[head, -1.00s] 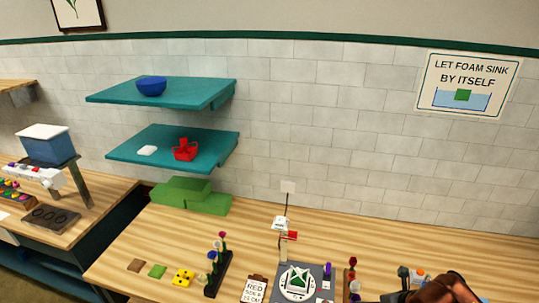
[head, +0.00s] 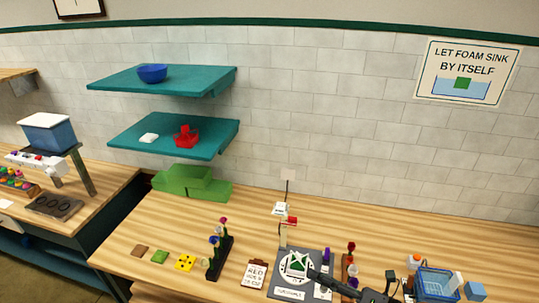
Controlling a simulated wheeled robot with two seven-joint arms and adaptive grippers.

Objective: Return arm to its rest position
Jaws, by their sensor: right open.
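My right gripper (head: 352,279) is at the bottom edge, right of centre, dark and open with nothing between its fingers. One finger reaches left over the grey mat (head: 313,259) and close to the white round dish with a green and white piece (head: 297,265); I cannot tell if it touches. The rest of my right arm is below the picture. My left gripper is not in view.
A blue wire basket (head: 437,284) and a blue block (head: 475,290) stand to the right. A clipboard (head: 257,273) and another flower rack (head: 218,260) stand left of the mat. Teal shelves (head: 215,81) hang behind. The table's back right is clear.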

